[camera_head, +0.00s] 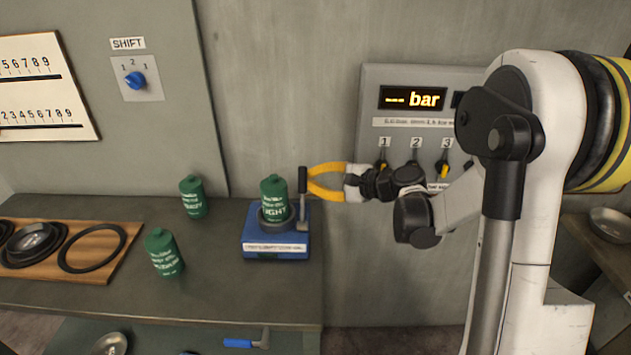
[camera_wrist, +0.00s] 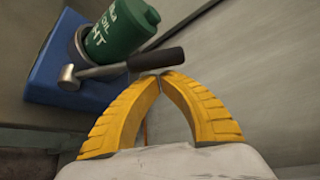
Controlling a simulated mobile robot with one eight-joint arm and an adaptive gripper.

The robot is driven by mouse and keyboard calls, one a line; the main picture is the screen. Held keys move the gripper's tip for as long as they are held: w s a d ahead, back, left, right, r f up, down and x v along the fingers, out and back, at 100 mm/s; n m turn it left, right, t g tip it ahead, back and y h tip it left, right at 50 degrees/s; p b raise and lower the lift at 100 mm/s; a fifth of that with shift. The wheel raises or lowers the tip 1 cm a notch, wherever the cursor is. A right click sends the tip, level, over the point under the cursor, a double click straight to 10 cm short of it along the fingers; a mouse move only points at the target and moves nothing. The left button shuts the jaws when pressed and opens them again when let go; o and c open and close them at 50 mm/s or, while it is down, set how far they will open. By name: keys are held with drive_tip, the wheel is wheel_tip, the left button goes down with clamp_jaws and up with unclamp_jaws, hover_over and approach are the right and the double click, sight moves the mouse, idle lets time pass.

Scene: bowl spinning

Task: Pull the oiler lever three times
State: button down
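The oiler (camera_head: 276,243) is a blue base with a white label, holding a green can (camera_head: 273,201) marked LIGHT, near the counter's right end. Its lever (camera_head: 302,184) has a dark upright handle at the base's right side. In the wrist view the lever (camera_wrist: 128,64) crosses in front of the oiler's blue base (camera_wrist: 45,75) and green can (camera_wrist: 122,30). My gripper (camera_head: 309,181) has yellow fingers reaching in from the right. In the wrist view the gripper (camera_wrist: 160,75) has its fingertips together beside the lever handle. Whether they touch it I cannot tell.
Two other green cans, one behind (camera_head: 193,198) and one in front (camera_head: 164,254), stand left of the oiler. A wooden board (camera_head: 95,250) with dark rings lies further left. A grey panel with a bar display (camera_head: 413,98) and small switches is on the wall behind my arm.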

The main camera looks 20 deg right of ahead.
drive_tip(key=shift+s+r, duration=0.1)
drive_tip(key=shift+s, duration=0.1)
idle(0.3)
drive_tip(key=shift+s+a+r+n, duration=0.1)
drive_tip(key=shift+s+r+n, duration=0.1)
drive_tip(key=shift+n, duration=0.1)
drive_tip(key=shift+s+r+t+b, duration=0.15)
drive_tip(key=shift+s+t+b, duration=0.1)
drive_tip(key=shift+t+b, duration=0.15)
drive_tip(key=s+a+r+n+t+b, duration=0.1)
drive_tip(key=s+a, duration=0.2)
drive_tip(key=s, duration=0.7)
drive_tip(key=shift+a+r+n, duration=0.15)
drive_tip(key=shift+a+n, duration=0.1)
drive_tip(key=shift+n, duration=0.05)
drive_tip(key=shift+s, duration=0.2)
idle(0.4)
drive_tip(key=shift+w, duration=0.1)
